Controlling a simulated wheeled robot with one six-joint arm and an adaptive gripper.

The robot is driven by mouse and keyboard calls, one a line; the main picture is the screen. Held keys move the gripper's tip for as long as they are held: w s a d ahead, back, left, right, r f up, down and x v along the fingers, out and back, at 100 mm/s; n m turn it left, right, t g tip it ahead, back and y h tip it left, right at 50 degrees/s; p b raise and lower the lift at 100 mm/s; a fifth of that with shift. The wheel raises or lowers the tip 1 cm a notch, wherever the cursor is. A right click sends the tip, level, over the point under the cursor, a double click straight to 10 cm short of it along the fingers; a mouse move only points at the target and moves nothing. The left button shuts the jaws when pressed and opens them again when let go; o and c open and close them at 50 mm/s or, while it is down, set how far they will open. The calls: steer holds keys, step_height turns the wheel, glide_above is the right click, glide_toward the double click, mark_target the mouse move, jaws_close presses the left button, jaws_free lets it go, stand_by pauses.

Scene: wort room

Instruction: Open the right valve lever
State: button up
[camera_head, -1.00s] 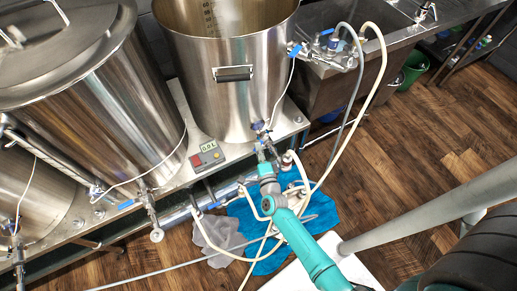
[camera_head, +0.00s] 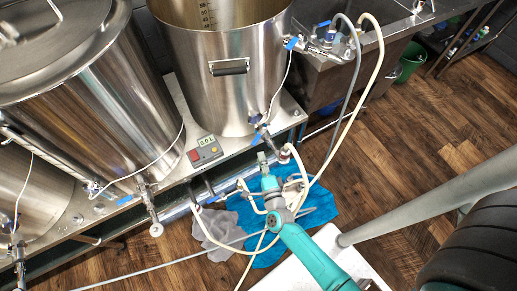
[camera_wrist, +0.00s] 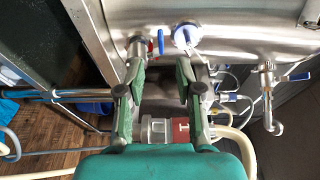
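The right kettle (camera_head: 222,85) has a small valve at its base with a blue lever (camera_head: 257,138) in the head view. In the wrist view a blue lever (camera_wrist: 161,42) shows beside a round white and blue fitting (camera_wrist: 187,35) on the steel wall. My gripper (camera_head: 263,160) is just in front of and below that valve in the head view. In the wrist view its two green fingers (camera_wrist: 160,72) are spread with nothing between them. The lever appears just beyond the fingertips, apart from them. Its exact angle is hard to tell.
Left kettle (camera_head: 85,110) has its own valve with a blue lever (camera_head: 125,200). A red-buttoned control box (camera_head: 205,152) sits on the bench. Cream hoses (camera_head: 352,110) loop around my arm. A blue cloth (camera_head: 320,205) lies on the floor. Wooden floor at right is open.

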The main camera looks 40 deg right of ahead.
steer(key=shift+v, duration=2.15)
steer(key=shift+c, duration=0.2)
